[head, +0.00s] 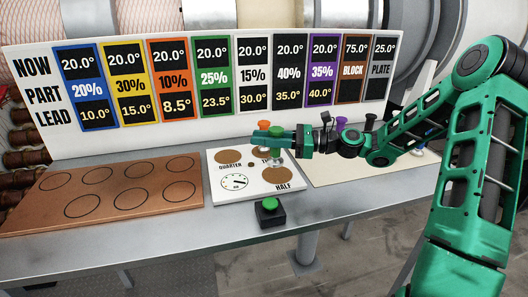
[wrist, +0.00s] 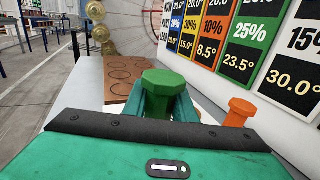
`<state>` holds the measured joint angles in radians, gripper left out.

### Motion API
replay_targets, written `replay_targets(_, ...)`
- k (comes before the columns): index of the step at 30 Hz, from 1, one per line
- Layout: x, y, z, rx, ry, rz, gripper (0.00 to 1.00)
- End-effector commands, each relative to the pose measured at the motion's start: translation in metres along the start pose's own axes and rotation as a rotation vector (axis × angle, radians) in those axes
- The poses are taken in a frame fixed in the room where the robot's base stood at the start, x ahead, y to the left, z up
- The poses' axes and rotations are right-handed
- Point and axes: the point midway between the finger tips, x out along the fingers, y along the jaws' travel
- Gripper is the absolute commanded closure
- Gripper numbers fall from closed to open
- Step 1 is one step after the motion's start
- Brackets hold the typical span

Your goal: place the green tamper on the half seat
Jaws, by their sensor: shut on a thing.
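The green tamper (head: 276,131) is held upright between the fingers of my gripper (head: 270,141), above the back part of the white seat board (head: 214,190). In the wrist view the green tamper's faceted top (wrist: 163,80) shows between the fingers (wrist: 165,105). The half seat (head: 277,174) is a bare brown disc at the front right of the board, above the word HALF. The gripper is behind and above it. The tamper's lower end is partly hidden, so I cannot tell its height above the board.
An orange tamper (head: 263,125) stands behind the gripper; it also shows in the wrist view (wrist: 242,110). A quarter seat (head: 229,157) is bare. A black box with a green button (head: 269,204) stands in front. A brown board with circles (head: 110,192) lies left. A purple-topped piece (head: 341,122) stands right.

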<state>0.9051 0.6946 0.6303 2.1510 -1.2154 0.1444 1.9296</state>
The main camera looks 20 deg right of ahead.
Motion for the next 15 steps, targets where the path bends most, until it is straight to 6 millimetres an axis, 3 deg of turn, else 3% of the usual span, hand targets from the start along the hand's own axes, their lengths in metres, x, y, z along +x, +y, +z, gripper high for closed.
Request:
replay_targets(8,-0.005,-0.013,-0.012,0.001,0.000,0.001,1.00)
replay_targets(15,-0.005,-0.013,-0.042,0.004,-0.002,0.001,1.00)
